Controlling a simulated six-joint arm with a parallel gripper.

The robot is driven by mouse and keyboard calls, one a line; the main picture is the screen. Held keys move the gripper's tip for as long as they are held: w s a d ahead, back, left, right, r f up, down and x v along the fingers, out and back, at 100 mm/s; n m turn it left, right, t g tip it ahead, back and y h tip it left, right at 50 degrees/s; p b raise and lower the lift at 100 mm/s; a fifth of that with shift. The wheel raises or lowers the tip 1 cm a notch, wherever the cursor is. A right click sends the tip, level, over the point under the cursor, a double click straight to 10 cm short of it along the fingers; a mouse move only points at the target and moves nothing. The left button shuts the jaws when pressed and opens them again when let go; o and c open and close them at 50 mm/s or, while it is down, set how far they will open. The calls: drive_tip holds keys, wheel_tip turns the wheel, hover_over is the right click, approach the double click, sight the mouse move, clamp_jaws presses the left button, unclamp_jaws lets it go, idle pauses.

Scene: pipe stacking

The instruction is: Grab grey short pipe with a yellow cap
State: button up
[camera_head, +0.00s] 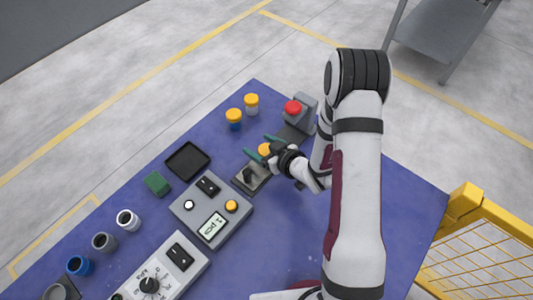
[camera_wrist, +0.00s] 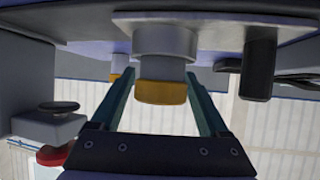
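A grey short pipe (camera_wrist: 163,45) with a yellow cap (camera_wrist: 162,91) stands on a light plate in the wrist view, which looks upside down. Its yellow cap also shows in the head view (camera_head: 264,149), where my gripper hides most of the body. My gripper (camera_head: 262,146) has two green fingers, spread apart on either side of the cap. In the wrist view my gripper (camera_wrist: 160,88) is open, with the cap between its fingers and small gaps beside it. Two other yellow-capped pipes stand farther back, one blue-bodied (camera_head: 234,125) and one pale grey-bodied (camera_head: 251,110).
A red button on a grey box (camera_head: 302,110) stands close behind my gripper. A dark lever switch (camera_head: 249,175) is close in front. A control box (camera_head: 210,222), black tray (camera_head: 187,161), green block (camera_head: 156,184) and several uncapped pipes occupy the left. The blue table's right side is clear.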

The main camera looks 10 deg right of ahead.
drive_tip(key=c, duration=1.1)
drive_tip(key=shift+c, duration=0.2)
drive_tip(key=shift+r, duration=0.1)
